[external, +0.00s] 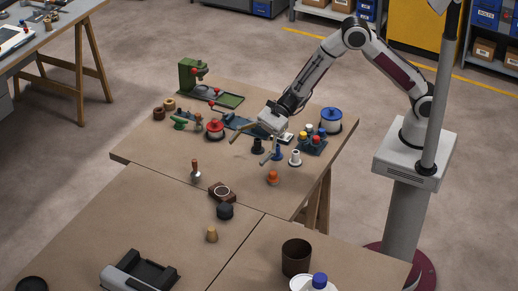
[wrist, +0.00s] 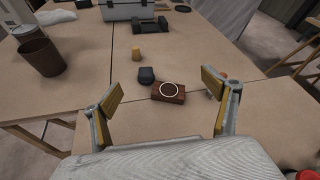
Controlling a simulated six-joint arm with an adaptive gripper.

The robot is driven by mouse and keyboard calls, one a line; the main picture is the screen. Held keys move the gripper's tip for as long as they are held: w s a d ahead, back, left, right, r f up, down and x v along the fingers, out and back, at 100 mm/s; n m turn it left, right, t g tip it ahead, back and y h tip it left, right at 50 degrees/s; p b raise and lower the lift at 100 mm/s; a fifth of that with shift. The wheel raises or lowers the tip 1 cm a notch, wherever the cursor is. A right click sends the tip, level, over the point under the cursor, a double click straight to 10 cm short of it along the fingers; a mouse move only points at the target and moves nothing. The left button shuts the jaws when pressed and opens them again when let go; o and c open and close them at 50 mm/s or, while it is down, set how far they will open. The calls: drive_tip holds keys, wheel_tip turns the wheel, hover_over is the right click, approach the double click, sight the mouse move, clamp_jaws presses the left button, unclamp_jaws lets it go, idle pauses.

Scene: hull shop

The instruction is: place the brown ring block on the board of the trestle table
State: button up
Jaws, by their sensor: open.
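The brown ring block (external: 222,194) is a small dark brown block with a pale ring on its top. It lies flat by the seam between two board tops; I cannot tell whether it crosses it. In the wrist view the block (wrist: 178,97) shows between and beyond my fingertips. The trestle table's board (external: 165,137) is light brown, with a wooden trestle leg under its right end. My gripper (external: 249,151) is open and empty above this board, apart from the block. The wrist view shows both fingers of my gripper (wrist: 163,89) spread wide.
A black round piece (external: 225,211) and a tan peg (external: 211,235) stand near the block. A metal-tipped tool (external: 195,170) and an orange piece (external: 272,178) stand on the board. Behind are a red pot (external: 214,129), a blue-lidded pot (external: 331,120) and several pegs. The board's front left is clear.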

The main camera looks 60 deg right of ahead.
sight(224, 190)
drive_tip(key=w+a+f+m, duration=0.1)
drive_tip(key=f, duration=0.2)
drive_tip(key=w+a+f+m+t, duration=0.1)
drive_tip(key=f+m, duration=0.1)
drive_tip(key=f, duration=0.2)
drive_tip(key=w+a+f+m+t, duration=0.1)
drive_tip(key=f, duration=0.3)
drive_tip(key=shift+m+h, duration=0.4)
drive_tip(key=shift+a, duration=0.15)
drive_tip(key=shift+x, duration=1.1)
drive_tip(key=shift+f+x, duration=0.15)
drive_tip(key=shift+x, duration=0.65)
drive_tip(key=shift+f+x, duration=0.15)
drive_tip(key=shift+x, duration=1.55)
drive_tip(key=c, duration=1.4)
